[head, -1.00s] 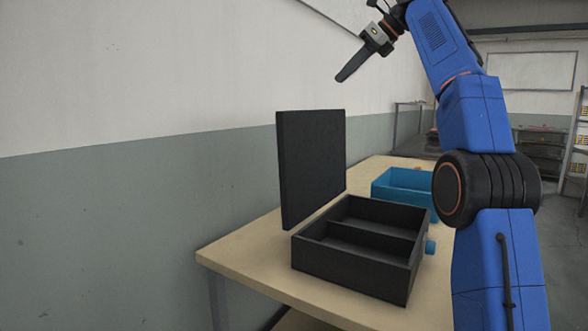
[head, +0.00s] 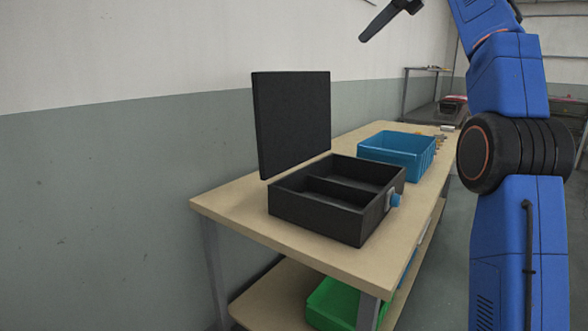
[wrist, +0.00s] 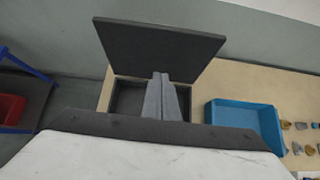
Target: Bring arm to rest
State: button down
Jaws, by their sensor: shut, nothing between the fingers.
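My gripper (head: 383,22) is at the top of the head view, held in the air above the table and pointing down to the left. Its fingers are together with nothing between them. The wrist view shows the closed fingers (wrist: 162,97) in front of the black tank. The black ultrasonic tank (head: 318,222) stands on the table with its lid (head: 292,122) raised upright at the back. Two compartments divided by a wall show inside, and both look empty. A blue knob (head: 394,200) is on its right side.
A blue crate (head: 397,155) stands behind the tank on the wooden table (head: 235,208). Several small parts (wrist: 301,150) lie beyond it. A green bin (head: 332,303) is on the lower shelf. A wall runs along the left. A red bin (wrist: 11,108) shows in the wrist view.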

jog(key=s+d+f+n+h, duration=0.2)
jog(key=s+f+n, duration=0.6)
jog(key=s+f, duration=0.7)
jog(key=s+d+f+n+h, duration=0.3)
jog(key=s+f+n, duration=0.6)
jog(key=s+f, duration=0.6)
jog(key=s+d+f+n+h, duration=0.2)
jog(key=s+f+n, duration=0.6)
jog(key=s+f, duration=0.7)
notch_tip(320, 180, down, 11)
jog(key=shift+s+d+f+g+h, duration=0.1)
jog(key=shift+s+d+g+h, duration=0.3)
jog(key=shift+d, duration=0.35)
